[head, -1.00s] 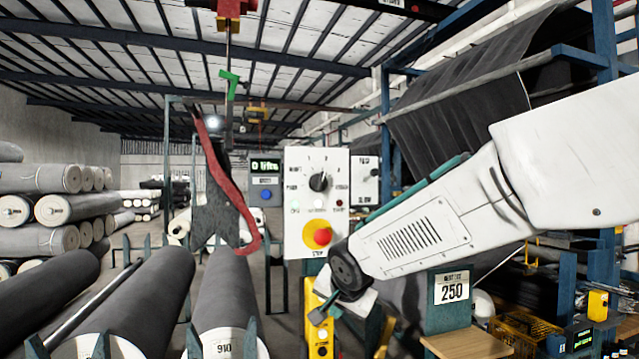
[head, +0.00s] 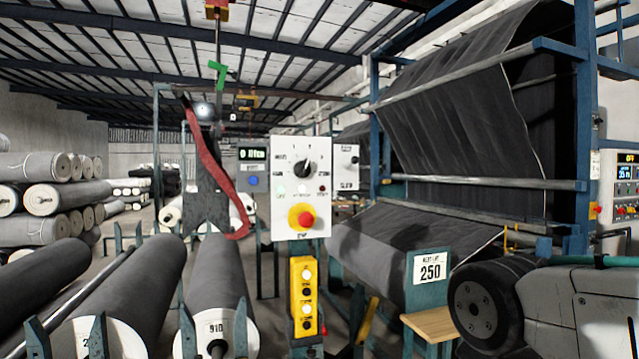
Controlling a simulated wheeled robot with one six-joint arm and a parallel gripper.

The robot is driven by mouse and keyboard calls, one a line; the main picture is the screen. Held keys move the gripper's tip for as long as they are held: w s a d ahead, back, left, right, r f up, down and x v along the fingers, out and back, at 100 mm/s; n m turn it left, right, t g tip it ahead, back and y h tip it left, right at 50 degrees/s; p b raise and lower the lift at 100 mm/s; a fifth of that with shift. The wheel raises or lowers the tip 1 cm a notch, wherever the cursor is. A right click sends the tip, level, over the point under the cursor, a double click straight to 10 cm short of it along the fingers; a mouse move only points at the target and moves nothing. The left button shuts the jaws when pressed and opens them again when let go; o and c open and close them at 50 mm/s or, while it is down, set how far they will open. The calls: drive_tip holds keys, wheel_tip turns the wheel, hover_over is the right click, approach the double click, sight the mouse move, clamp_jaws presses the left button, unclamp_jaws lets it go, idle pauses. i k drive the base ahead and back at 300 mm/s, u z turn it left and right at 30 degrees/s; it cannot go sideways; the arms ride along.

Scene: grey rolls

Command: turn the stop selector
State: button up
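A white control panel (head: 284,215) stands near the middle of the head view. It carries a black rotary selector knob (head: 306,169) with marks around it, small lamps below, and a red stop button (head: 304,218) on a yellow round plate. The knob's pointer slants up; the lettering around it is too small to read surely. The panel is unobstructed. My arm shows only as a grey and black joint at the lower right, well away from the panel. My gripper is outside the view.
A yellow button box (head: 303,296) hangs below the panel. Grey rolls (head: 130,290) lie at the lower left. A rack with dark cloth (head: 460,110) and a 250 sign (head: 430,267) stand at the right.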

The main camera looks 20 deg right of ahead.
sight(302, 169)
drive_tip(key=u, duration=0.15)
drive_tip(key=k, duration=0.25)
drive_tip(key=z, duration=1.25)
drive_tip(key=i, duration=1.3)
drive_tip(key=u, duration=0.65)
